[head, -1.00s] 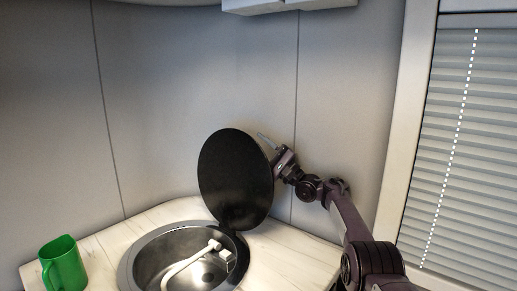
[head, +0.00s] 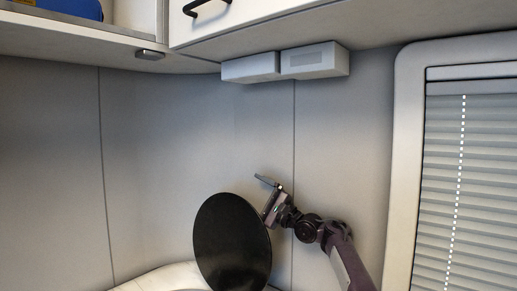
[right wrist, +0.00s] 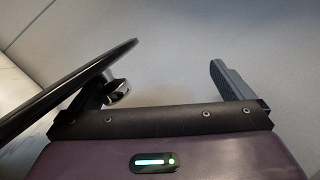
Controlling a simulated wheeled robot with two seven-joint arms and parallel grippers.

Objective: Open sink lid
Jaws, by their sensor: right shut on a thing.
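The round black sink lid (head: 232,243) stands upright in the middle of the head view, raised in front of the grey wall. My right gripper (head: 264,199) is at the lid's upper right edge. In the right wrist view the lid (right wrist: 62,88) runs along the left finger, beside a small chrome part (right wrist: 118,90). The fingers look wide apart there, and the space towards the right finger looks empty. How the lid is held is not clear. The sink basin is below the head view. My left gripper is not in view.
A white worktop (head: 160,278) shows at the bottom. Overhead are a cupboard (head: 270,25) and small light boxes (head: 315,60). A window with blinds (head: 470,180) is at the right. The wall in front of the lid is plain and free.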

